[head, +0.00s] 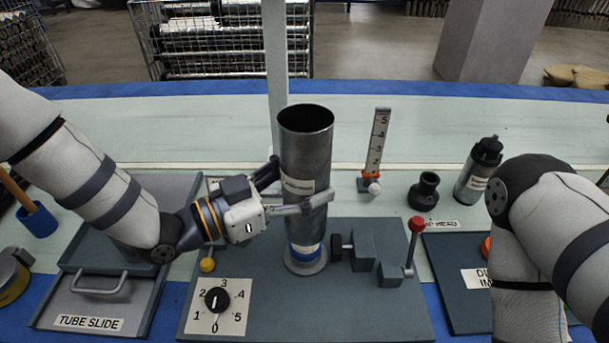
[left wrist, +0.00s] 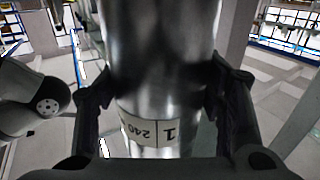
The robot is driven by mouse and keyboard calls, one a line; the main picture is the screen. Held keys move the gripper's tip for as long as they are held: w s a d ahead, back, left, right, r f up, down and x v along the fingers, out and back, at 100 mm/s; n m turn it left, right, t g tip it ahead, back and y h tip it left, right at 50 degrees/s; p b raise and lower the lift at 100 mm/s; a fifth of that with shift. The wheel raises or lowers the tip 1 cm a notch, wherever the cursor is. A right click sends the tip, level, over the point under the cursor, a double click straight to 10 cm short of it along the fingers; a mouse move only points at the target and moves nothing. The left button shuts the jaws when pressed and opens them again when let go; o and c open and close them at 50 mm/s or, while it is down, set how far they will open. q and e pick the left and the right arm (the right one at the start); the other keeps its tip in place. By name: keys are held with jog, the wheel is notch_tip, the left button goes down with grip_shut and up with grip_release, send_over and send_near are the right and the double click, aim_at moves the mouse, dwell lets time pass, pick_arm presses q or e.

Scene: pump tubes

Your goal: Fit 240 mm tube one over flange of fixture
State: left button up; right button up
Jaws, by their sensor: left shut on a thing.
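The metal tube (head: 304,160) stands upright over the round flange (head: 305,264) of the grey fixture (head: 370,318). Its open top faces up, and its label reads 1 and 240 in the left wrist view (left wrist: 150,130). A blue band shows at its lower end, just above the flange ring; I cannot tell whether the tube is fully seated. My left gripper (head: 318,202) is shut around the tube at mid-height, with a finger on either side in the left wrist view (left wrist: 160,100). My right gripper is out of view; only my right arm shows.
A clamp block (head: 365,250) and red-knobbed lever (head: 415,240) stand right of the tube. A numbered dial (head: 217,300) is at front left. A tube slide tray (head: 100,295) lies left. Behind are an upright scale (head: 378,140), black fitting (head: 424,192) and bottle (head: 478,170).

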pick_arm(q)
jog(key=shift+f+b, duration=1.75)
jog(key=shift+f, duration=2.6)
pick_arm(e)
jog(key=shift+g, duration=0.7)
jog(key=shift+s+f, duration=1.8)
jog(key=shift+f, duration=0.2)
pick_arm(q)
jog(key=o, duration=1.8)
jog(key=v, duration=1.2)
